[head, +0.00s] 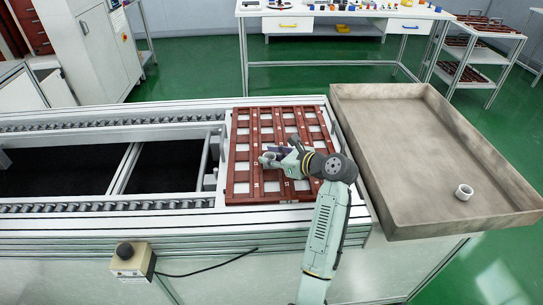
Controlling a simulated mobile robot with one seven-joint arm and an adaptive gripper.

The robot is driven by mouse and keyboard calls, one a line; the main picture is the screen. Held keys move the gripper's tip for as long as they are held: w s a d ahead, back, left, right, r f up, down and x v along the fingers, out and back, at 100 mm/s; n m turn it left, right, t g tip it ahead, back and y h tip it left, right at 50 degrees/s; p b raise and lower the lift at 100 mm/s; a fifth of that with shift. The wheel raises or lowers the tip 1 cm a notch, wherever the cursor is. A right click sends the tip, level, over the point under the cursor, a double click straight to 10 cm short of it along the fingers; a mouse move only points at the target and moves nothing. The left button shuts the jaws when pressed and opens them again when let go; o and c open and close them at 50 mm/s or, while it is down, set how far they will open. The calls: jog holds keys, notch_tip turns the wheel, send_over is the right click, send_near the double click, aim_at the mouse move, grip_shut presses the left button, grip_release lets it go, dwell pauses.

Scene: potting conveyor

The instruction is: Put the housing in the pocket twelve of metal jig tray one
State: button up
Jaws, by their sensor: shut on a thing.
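The metal jig tray (240,188) is a reddish-brown grid with pale square pockets and small white marks, at the right end of the conveyor. My gripper (268,158) is over the left-middle part of the tray and points left. It is shut on the housing (265,160), a small pale grey round part partly hidden by the fingers. I cannot tell how high the housing is above the tray or which pocket is under it. My wrist and forearm cover some right and front pockets.
A grey open bin (385,150) adjoins the conveyor on the right; a white ring-shaped part (463,192) lies in it. Roller rails (110,207) run left from the tray around dark gaps. A yellow box with a black button (128,258) is at the front. A workbench (340,62) stands behind.

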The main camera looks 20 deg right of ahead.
jog(key=shift+f, duration=0.4)
